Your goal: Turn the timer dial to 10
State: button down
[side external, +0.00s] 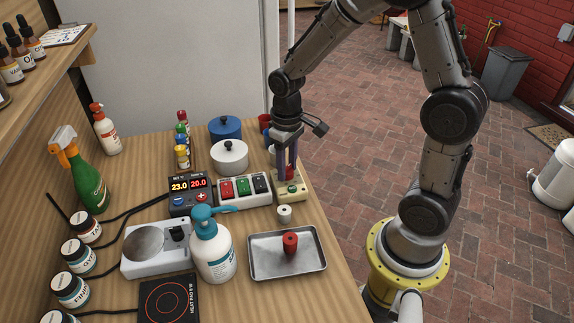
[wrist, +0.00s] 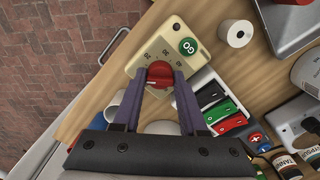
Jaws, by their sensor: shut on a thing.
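The timer (side external: 296,191) is a cream box on the right side of the table, and it also shows in the wrist view (wrist: 143,38). Its red dial (wrist: 160,72) sits among printed numbers, of which a 20 and a 30 can be made out. A green GO button (wrist: 188,46) is beside the dial. My gripper (side external: 287,176) points down over the timer, with its purple fingers shut on the red dial from both sides. The fingers hide part of the dial and its scale. I cannot tell which number the dial points to.
A switch box with red, green and black rockers (side external: 243,189) stands close left of the timer. A white roll (side external: 284,213), a metal tray (side external: 262,272) with a red cylinder (side external: 290,243), and a white pot (side external: 230,158) are nearby. The table edge lies just right.

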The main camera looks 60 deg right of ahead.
aim_at(287, 167)
jog(key=c, duration=0.7)
grip_release()
jog(key=shift+c, duration=0.2)
notch_tip(287, 167, up, 14)
